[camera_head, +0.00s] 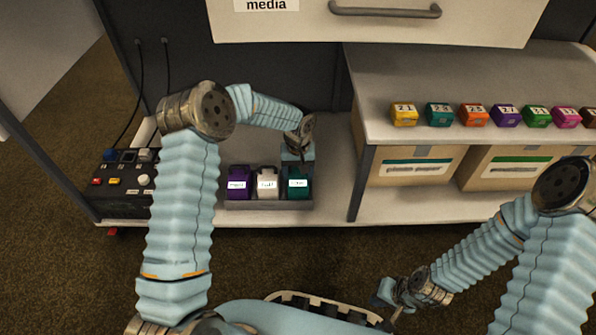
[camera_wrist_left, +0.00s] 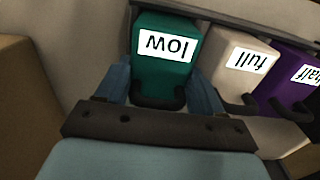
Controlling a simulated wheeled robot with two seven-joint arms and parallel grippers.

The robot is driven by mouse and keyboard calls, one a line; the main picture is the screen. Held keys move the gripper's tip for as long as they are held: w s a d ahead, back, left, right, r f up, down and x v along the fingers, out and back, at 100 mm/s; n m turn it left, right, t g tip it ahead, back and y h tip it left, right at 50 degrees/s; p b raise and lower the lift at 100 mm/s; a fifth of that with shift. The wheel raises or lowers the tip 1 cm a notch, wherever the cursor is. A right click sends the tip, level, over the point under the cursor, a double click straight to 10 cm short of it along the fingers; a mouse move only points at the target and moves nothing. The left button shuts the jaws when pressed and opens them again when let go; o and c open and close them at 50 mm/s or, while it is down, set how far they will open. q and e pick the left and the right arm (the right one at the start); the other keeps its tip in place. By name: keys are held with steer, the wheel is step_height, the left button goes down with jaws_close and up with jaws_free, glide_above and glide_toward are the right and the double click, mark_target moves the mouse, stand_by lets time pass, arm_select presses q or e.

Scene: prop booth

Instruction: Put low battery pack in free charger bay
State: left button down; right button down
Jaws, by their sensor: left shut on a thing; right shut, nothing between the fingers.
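The teal battery pack (camera_head: 298,186) labelled "low" stands at the right end of a grey tray (camera_head: 268,205), beside a white "full" pack (camera_head: 267,186) and a purple pack (camera_head: 238,186). In the left wrist view the teal pack (camera_wrist_left: 165,55) sits between the fingers of my left gripper (camera_wrist_left: 160,92). My left gripper (camera_head: 298,158) is shut on this pack from above, and the pack is still in line with its neighbours. My right gripper (camera_head: 390,298) is shut and empty near the bottom of the head view. A black box (camera_head: 125,185) with coloured parts stands at left; its bays are unclear, partly behind my arm.
Cables (camera_head: 135,100) hang to the black box. At right, a shelf (camera_head: 430,75) holds a row of small numbered coloured blocks (camera_head: 473,115), above cardboard boxes (camera_head: 415,167). A drawer (camera_head: 400,25) with a grey handle overhangs the back. Low board is clear right of the tray.

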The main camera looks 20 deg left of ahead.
arm_select(q)
steer(key=shift+f, duration=0.15)
stand_by(0.3)
steer(key=shift+c, duration=1.9)
jaws_free()
steer(key=o, duration=0.3)
step_height(320, 180, up, 12)
steer(key=p, duration=0.2)
steer(key=shift+p, duration=0.4)
